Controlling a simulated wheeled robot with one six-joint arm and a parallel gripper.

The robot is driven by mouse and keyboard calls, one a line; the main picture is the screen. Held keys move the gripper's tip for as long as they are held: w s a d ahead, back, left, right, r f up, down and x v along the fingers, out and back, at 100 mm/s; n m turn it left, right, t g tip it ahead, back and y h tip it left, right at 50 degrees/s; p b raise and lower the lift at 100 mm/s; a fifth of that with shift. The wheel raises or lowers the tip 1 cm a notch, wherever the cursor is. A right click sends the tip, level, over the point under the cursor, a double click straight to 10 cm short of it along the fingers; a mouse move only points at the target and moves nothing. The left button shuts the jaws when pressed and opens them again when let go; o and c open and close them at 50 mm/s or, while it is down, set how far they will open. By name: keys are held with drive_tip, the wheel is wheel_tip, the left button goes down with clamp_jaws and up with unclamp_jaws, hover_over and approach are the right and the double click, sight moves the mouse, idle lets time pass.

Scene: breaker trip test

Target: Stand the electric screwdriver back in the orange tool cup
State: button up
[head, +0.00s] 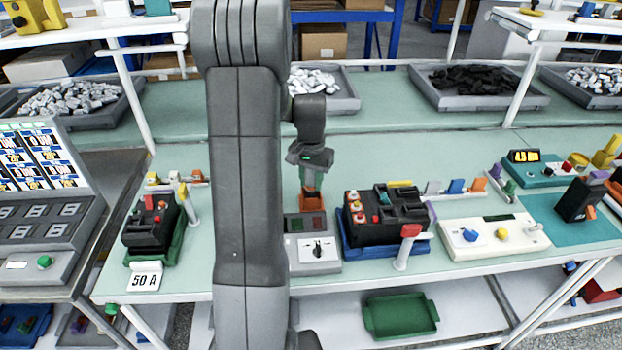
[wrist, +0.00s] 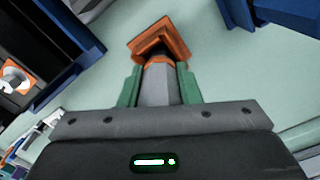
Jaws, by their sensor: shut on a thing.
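The orange tool cup (head: 313,203) stands on the green bench, behind the grey switch box. In the wrist view the square cup (wrist: 172,35) is just past my fingertips. My gripper (head: 314,178) is right above the cup, pointing down. In the wrist view my gripper's green fingers (wrist: 159,78) are shut on the electric screwdriver (wrist: 160,88), seen as a grey body between them. Its dark far end lines up with the cup's opening and appears to be inside it. I cannot tell whether it rests on the cup's bottom.
The grey switch box (head: 312,250) with a black knob stands in front of the cup. A black breaker (head: 385,215) in a blue fixture is close on the right. Another breaker (head: 150,222) in a green fixture is at left. Parts trays (head: 480,102) line the back.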

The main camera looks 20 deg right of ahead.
drive_tip(key=shift+f, duration=0.15)
drive_tip(key=o, duration=1.1)
wheel_tip(320, 180, up, 14)
drive_tip(key=shift+f+b, duration=0.1)
drive_tip(key=shift+b, duration=0.3)
drive_tip(key=shift+f, duration=0.1)
wheel_tip(320, 180, down, 13)
drive_tip(key=shift+f+p, duration=0.2)
drive_tip(key=shift+p, duration=0.3)
drive_tip(key=shift+r, duration=0.35)
